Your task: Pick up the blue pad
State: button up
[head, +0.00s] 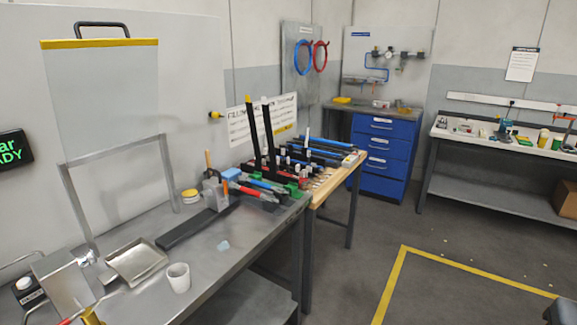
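My gripper is not in view.
Several tools crowd the bench's far end. A clear panel (103,95) rises at left. The floor (345,260) at right is open.

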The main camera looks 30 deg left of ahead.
aim_at(232, 174)
jog(key=u, duration=0.1)
jog(key=i, duration=1.65)
jog(key=u, duration=0.9)
jog(key=i, duration=0.95)
jog(key=u, duration=1.55)
jog(key=i, duration=0.65)
jog(key=u, duration=0.5)
